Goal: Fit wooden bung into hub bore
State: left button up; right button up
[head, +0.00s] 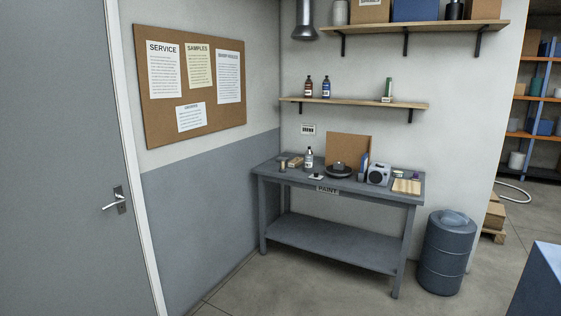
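I cannot make out a wooden bung or a hub bore for certain in the head view. A dark round item (338,172) lies on the grey bench (290,183) marked PAINT, too small to tell what it is. Small brown and tan pieces (294,161) lie at the bench's left end, also too small to name. Neither of my grippers shows in this view.
The bench also holds a bottle (309,158), a grey radio-like box (378,174) and a tan board (406,186). A dark drum (446,252) stands right of it. A blue-topped block (541,285) is at lower right. The floor before the bench is clear.

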aim_at(339, 166)
jog(key=i, duration=0.95)
jog(key=i+l, duration=0.1)
jog(key=i, duration=0.85)
jog(key=i+u, duration=0.1)
jog(key=i, duration=0.9)
